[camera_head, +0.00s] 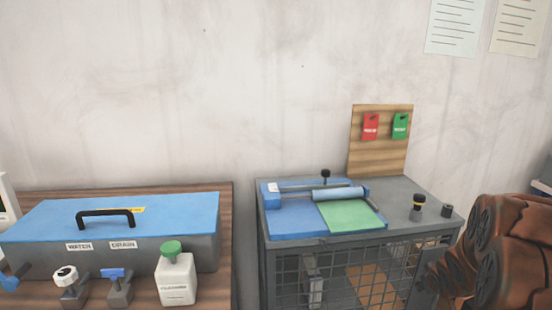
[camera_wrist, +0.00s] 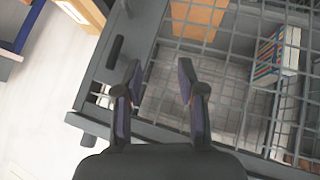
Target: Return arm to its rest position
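My gripper (camera_wrist: 160,84) shows in the wrist view with its two dark fingers apart and nothing between them. It is in front of a grey wire-mesh cabinet (camera_wrist: 232,60); I cannot tell whether it touches the mesh. In the head view my rust-brown arm fills the lower right, beside the cabinet's right side. The gripper's fingertips cannot be made out there.
The cabinet's grey top (camera_head: 405,190) bears a blue and green board with a roller (camera_head: 338,194) and two knobs. A wooden board (camera_head: 380,150) holds red and green tags. At left, a blue-lidded box (camera_head: 130,215) and a white bottle (camera_head: 176,280) stand on a wooden table.

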